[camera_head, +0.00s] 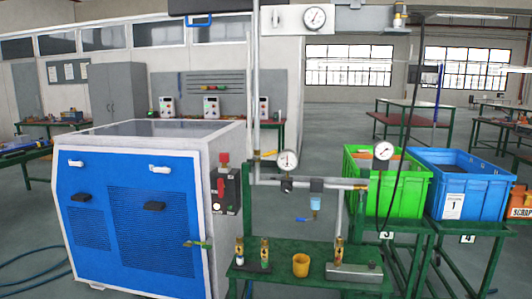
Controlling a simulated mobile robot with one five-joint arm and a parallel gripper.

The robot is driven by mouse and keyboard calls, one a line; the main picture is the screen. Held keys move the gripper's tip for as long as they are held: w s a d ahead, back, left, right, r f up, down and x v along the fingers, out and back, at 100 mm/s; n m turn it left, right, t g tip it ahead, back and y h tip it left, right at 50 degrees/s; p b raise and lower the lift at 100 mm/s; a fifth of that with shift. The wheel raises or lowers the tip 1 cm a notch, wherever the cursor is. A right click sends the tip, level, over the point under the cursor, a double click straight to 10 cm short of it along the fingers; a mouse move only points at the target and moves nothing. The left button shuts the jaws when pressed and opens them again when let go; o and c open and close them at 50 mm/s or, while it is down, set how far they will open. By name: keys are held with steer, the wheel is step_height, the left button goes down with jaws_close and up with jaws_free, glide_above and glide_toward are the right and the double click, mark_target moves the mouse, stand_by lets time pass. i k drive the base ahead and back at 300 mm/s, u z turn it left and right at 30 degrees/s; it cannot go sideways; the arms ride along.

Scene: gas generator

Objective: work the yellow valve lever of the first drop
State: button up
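A vertical grey pipe (256,90) comes down in the middle of the view, beside the blue and white cabinet. A small yellowish piece (268,154) shows next to this pipe, just left of a round gauge (288,160). It is too small to tell whether it is the valve lever or how it is turned. A yellow-green handle (198,244) sticks out at the cabinet's lower right edge. A blue-bowled fitting (315,203) hangs under the horizontal pipe. My gripper is not in view.
The blue and white cabinet (140,215) fills the left. Green (360,195) and blue (460,190) crates stand at right. A dark hose (408,120) hangs before the green crate.

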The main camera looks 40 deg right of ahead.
mark_target(266, 155)
steer(key=u, duration=0.1)
steer(key=i, duration=1)
steer(key=z, duration=0.1)
